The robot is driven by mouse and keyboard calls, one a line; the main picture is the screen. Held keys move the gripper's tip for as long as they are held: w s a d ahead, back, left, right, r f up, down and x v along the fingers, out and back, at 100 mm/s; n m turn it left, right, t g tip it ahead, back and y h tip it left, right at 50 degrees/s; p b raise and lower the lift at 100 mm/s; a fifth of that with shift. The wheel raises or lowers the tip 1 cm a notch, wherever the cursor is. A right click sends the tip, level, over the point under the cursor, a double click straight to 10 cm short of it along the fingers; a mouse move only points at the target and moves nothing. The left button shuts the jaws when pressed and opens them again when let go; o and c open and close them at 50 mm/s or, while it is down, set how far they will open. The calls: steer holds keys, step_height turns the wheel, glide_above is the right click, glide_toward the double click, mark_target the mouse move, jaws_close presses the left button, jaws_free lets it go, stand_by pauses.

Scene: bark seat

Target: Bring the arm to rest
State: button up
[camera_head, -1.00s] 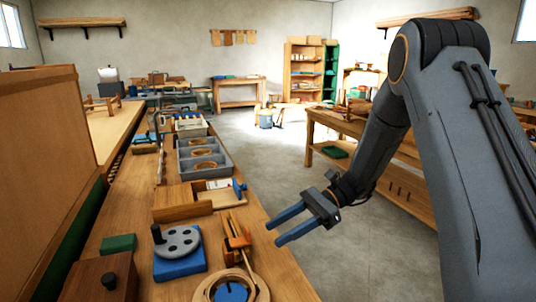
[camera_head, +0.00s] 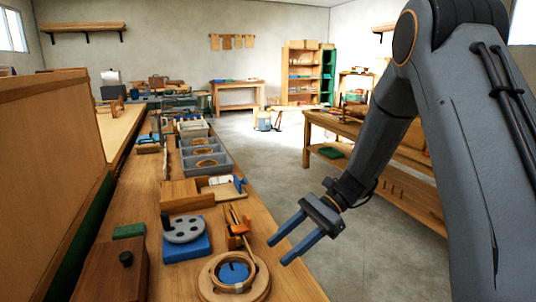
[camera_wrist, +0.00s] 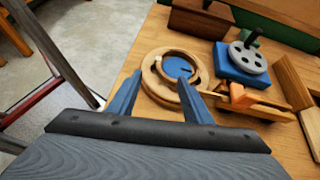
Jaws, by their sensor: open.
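My gripper (camera_head: 292,238) has two blue fingers, spread apart with nothing between them. In the head view it hangs over the right edge of the workbench (camera_head: 285,284), to the right of a round wooden ring fixture (camera_head: 262,287) with a blue centre. In the wrist view my gripper (camera_wrist: 158,98) points toward the same ring fixture (camera_wrist: 150,58), and the fingertips overlap its near side in the picture. I cannot tell the height between them. My arm comes down from the right side of the head view.
A blue block with a grey holed disc (camera_head: 184,230), a wooden clamp with an orange part (camera_head: 238,228), a dark wooden box (camera_head: 112,270) and a grey compartment tray (camera_head: 222,166) stand on the bench. Open floor (camera_head: 370,255) lies right of it. Another table (camera_head: 335,125) stands beyond.

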steer(key=s+d+n+t+h+p, duration=0.1)
steer(key=s+d+n+t+h, duration=0.4)
steer(key=s+d+n+h, duration=0.5)
steer(key=s+d+r+n, duration=0.1)
steer(key=s+d+n, duration=0.1)
steer(key=s+d, duration=0.3)
steer(key=shift+s+h, duration=0.3)
steer(key=shift+s, duration=0.4)
steer(key=shift+a, duration=0.1)
